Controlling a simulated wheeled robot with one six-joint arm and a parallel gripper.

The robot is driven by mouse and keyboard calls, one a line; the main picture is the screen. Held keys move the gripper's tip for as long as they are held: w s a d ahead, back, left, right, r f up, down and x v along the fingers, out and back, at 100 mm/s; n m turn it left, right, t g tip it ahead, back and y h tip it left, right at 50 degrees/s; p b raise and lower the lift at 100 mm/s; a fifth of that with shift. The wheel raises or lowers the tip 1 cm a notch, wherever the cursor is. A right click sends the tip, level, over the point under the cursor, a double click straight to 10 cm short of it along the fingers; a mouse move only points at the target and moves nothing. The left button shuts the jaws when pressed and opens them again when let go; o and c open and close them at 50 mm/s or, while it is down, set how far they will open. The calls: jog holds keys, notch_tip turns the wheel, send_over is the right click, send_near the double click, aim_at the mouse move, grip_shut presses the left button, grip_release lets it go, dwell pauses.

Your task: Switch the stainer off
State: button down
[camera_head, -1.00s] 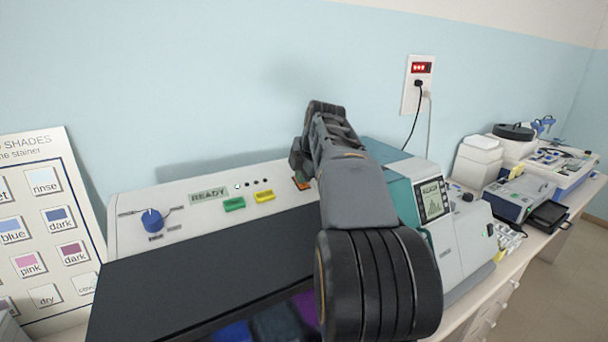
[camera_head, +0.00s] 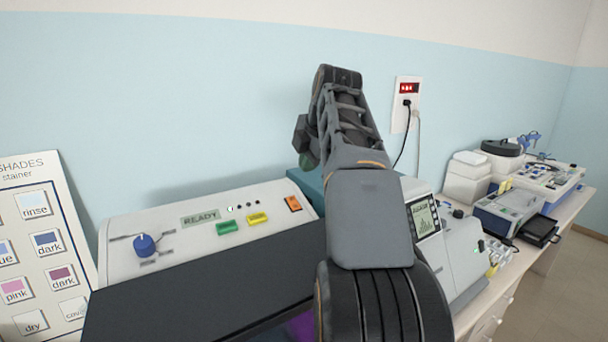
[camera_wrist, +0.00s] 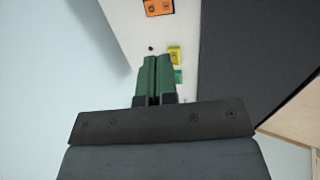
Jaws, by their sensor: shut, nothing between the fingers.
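The stainer (camera_head: 178,271) is a pale console with a dark cover. Its sloped panel carries a blue knob (camera_head: 145,245), a READY display (camera_head: 200,218), a green button (camera_head: 229,227), a yellow button (camera_head: 257,218) and an orange switch (camera_head: 293,203) at the right end. One of the small dots above the buttons looks white, the others dark. My gripper (camera_head: 307,160) is shut and empty, raised above the orange switch and apart from it. In the wrist view its green fingers (camera_wrist: 157,60) lie together; the orange switch (camera_wrist: 158,7) shows beyond them, with two dark marks.
A teal and grey machine with a screen (camera_head: 423,217) stands right of the stainer, partly behind my arm. A wall socket (camera_head: 406,104) with a red display holds a black plug. A shade chart (camera_head: 37,245) leans at left. More devices (camera_head: 520,205) stand along the right bench.

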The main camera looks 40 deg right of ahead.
aim_at(293, 198)
jog(key=shift+s+r, duration=0.25)
jog(key=shift+r, duration=0.2)
jog(key=shift+w, duration=0.1)
jog(key=shift+w+d+r, duration=0.15)
jog(key=shift+w+d, duration=0.2)
jog(key=shift+w, duration=0.15)
jog(key=x, duration=1.4)
